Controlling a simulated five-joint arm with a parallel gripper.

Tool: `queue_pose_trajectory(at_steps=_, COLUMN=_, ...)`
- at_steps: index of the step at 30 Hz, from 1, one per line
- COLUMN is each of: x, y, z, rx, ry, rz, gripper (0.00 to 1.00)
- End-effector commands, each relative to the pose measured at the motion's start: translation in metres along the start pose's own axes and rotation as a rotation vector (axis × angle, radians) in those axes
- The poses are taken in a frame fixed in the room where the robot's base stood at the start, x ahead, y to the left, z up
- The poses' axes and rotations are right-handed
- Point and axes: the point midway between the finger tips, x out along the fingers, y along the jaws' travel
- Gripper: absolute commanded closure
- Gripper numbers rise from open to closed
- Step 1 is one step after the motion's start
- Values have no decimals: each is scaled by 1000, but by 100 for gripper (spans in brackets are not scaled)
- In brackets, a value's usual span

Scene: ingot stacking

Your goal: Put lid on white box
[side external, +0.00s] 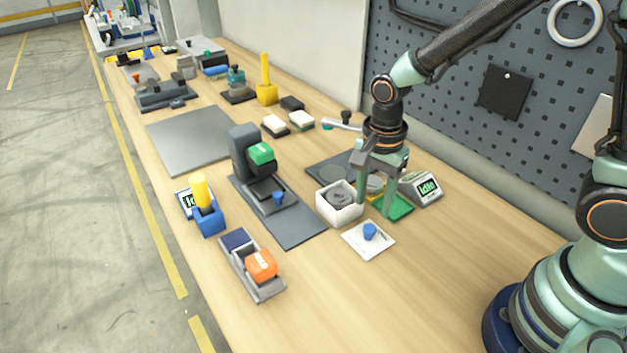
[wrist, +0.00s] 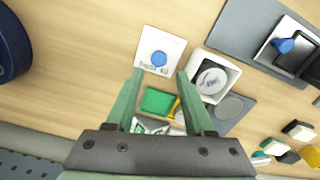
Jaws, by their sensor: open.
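The white lid (side external: 368,241), a flat square with a blue knob, lies on the table in front of the white box. It also shows in the wrist view (wrist: 149,42), with dark lettering on it. The open white box (side external: 340,211) stands beside it with a grey round part inside; in the wrist view the box (wrist: 229,75) is right of my fingers. My gripper (side external: 374,208) points down, open and empty, just behind the lid and beside the box. In the wrist view its fingertips (wrist: 160,73) appear just below the knob, with a gap between them.
A green pad (side external: 400,208) and an Idle display (side external: 423,188) are close behind my gripper. A dark grey plate (side external: 325,168) lies behind the box. Table at the front right is clear.

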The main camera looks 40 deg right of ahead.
Motion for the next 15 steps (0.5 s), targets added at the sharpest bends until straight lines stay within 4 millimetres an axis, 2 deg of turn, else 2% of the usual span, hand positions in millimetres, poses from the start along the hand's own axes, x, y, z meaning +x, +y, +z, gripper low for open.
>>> queue_pose_trajectory(at_steps=3, x=15, y=1, z=0, rx=0, ry=0, rz=3, gripper=47)
queue_pose_trajectory(at_steps=11, x=32, y=1, z=-1, rx=0, ry=0, rz=3, gripper=47)
queue_pose_trajectory(at_steps=15, x=52, y=3, z=-3, rx=0, ry=0, rz=4, gripper=47)
